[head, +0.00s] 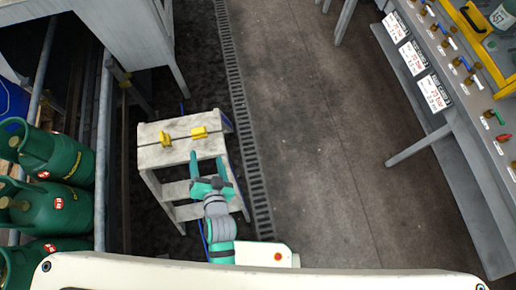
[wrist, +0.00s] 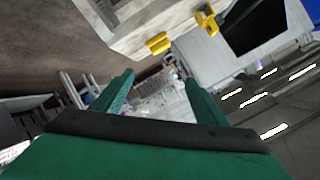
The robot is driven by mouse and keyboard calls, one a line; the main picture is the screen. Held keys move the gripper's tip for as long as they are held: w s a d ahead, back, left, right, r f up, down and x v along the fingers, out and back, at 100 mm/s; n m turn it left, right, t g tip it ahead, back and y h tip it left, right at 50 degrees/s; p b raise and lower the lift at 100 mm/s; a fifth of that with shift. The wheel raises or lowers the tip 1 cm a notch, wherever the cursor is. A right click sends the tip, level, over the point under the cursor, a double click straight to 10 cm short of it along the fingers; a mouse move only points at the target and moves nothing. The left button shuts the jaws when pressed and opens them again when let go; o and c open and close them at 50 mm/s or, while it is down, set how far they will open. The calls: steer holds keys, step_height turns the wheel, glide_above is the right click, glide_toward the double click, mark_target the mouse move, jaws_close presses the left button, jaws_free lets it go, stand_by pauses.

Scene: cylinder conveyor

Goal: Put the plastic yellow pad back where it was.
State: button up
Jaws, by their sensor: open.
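Two yellow pieces sit apart on the top of a pale, worn step stool (head: 150,157). The right one is a small block-like yellow pad (head: 199,132); it also shows in the wrist view (wrist: 158,43). The left one is a more irregular yellow piece (head: 166,139), also in the wrist view (wrist: 206,22). I cannot tell which is the plastic pad. My gripper (head: 207,157) is open and empty, close to the stool's front right side in the head view. In the wrist view, its green fingers (wrist: 160,80) are spread below both pieces, touching neither.
A grey bench with valves and labels (head: 445,90) stands at the right. A floor drain grate (head: 240,100) runs beside the stool. The middle floor is clear.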

steer(key=s+d+r+n+t+h, duration=0.1)
steer(key=s+d+r+n+h, duration=0.1)
steer(key=s+d+r, duration=0.3)
steer(key=s+d+r+n+t+h, duration=0.1)
steer(key=s+d+r, duration=0.3)
steer(key=s+d, duration=0.6)
steer(key=d+n+h, duration=0.1)
steer(key=d, duration=0.2)
steer(key=shift+s+d+r+t+h, duration=0.3)
steer(key=shift+r+t+h, duration=0.1)
